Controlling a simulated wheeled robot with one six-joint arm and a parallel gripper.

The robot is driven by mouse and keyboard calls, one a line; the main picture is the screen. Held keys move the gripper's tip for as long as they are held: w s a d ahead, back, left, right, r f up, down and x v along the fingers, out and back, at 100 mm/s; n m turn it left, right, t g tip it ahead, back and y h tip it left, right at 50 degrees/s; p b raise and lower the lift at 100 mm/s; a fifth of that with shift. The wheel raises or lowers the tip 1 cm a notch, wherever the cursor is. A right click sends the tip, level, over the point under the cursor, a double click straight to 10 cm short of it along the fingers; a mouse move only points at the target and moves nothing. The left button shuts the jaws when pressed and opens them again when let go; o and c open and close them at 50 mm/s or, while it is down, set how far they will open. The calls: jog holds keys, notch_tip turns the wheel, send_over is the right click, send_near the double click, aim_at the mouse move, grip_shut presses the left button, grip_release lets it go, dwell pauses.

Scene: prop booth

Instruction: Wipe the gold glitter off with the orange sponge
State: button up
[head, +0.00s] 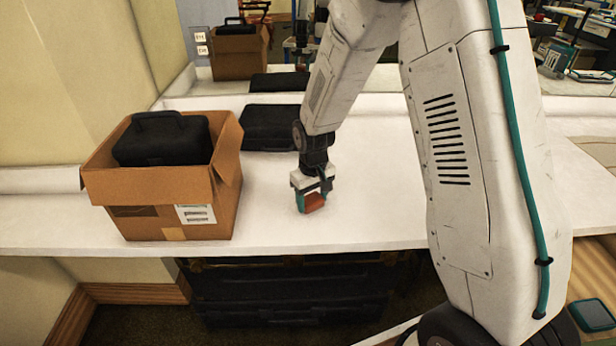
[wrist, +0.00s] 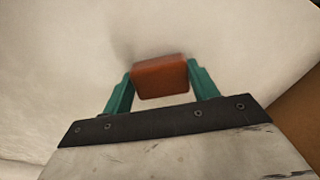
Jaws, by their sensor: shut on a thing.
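My gripper (head: 314,200) is shut on the orange sponge (head: 313,202), low over the white counter (head: 375,205). In the wrist view the sponge (wrist: 160,77) sits between the two teal fingers, with a soft shadow on the white surface beside it. I cannot tell whether the sponge touches the counter. No gold glitter can be made out in either view; some of the counter is hidden behind my arm.
An open cardboard box (head: 170,220) with a black case (head: 162,138) in it stands left of my gripper. Another black case (head: 271,128) lies on the counter behind. A mirror at the back reflects them. The counter's front edge is close to my gripper.

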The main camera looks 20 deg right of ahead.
jog(key=shift+w+a+r, duration=0.1)
jog(key=shift+r, duration=0.1)
notch_tip(320, 180, up, 2)
jog(key=shift+r, duration=2.95)
